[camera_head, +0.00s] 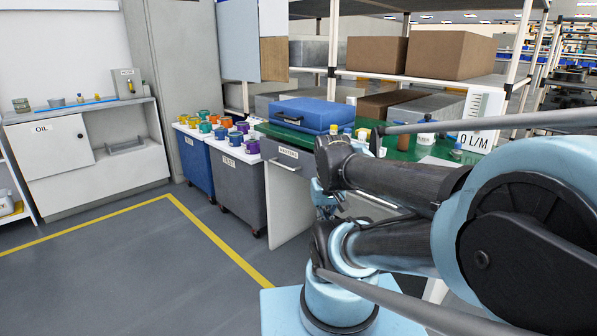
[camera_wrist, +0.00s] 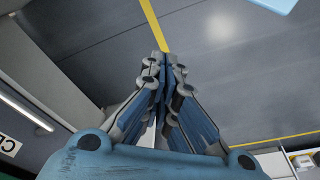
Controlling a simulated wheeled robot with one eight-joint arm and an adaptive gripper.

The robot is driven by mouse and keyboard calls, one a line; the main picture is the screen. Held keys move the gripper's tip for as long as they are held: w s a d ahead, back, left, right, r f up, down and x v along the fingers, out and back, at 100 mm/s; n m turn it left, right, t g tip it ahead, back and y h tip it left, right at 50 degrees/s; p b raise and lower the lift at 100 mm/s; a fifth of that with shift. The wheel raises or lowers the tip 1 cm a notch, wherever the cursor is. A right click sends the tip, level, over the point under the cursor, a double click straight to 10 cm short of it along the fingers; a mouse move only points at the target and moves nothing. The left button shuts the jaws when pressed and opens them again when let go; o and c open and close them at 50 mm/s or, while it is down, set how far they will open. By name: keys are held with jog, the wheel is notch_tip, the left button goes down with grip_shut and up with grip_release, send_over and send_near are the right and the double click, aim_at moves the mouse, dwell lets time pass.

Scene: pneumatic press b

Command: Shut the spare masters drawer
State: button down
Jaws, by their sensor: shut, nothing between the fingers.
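The label is too small to read surely, and I cannot tell how far the drawer stands out. In the wrist view, a grey front with a pale bar handle (camera_wrist: 24,112) and a partly cut-off label lies at the lower left. My gripper (camera_wrist: 164,60) is shut and empty, over the grey floor and to the right of that handle, apart from it. In the head view my arm hides most of the gripper.
A blue case (camera_head: 312,114) lies on the bench. A grey bin (camera_head: 238,190) and a blue bin (camera_head: 196,163), topped with coloured cups, stand left of the drawer. The floor (camera_head: 130,275) in front is clear, with a yellow line. A cabinet (camera_head: 55,150) marked OIL stands far left.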

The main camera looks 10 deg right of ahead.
jog(key=w+r+n+h, duration=0.2)
jog(key=w+r+n, duration=0.2)
jog(key=w+n, duration=0.4)
jog(key=w+r+n+h, duration=0.25)
jog(key=w+n, duration=0.25)
jog(key=w, duration=0.5)
jog(key=n+t+h, duration=0.3)
jog(key=n, duration=0.9)
send_near(297, 170)
jog(key=d+f, duration=0.2)
jog(key=f, duration=0.1)
jog(key=s+d+f, duration=0.1)
jog(key=f, duration=0.1)
jog(key=shift+w+d+f, duration=0.1)
jog(key=shift+w+d, duration=0.3)
jog(key=shift+d, duration=0.2)
jog(key=shift+w+d+f, duration=0.1)
jog(key=shift+w+d, duration=0.35)
jog(key=shift+d, duration=0.15)
jog(key=shift+w+d, duration=0.45)
jog(key=shift+d, duration=0.1)
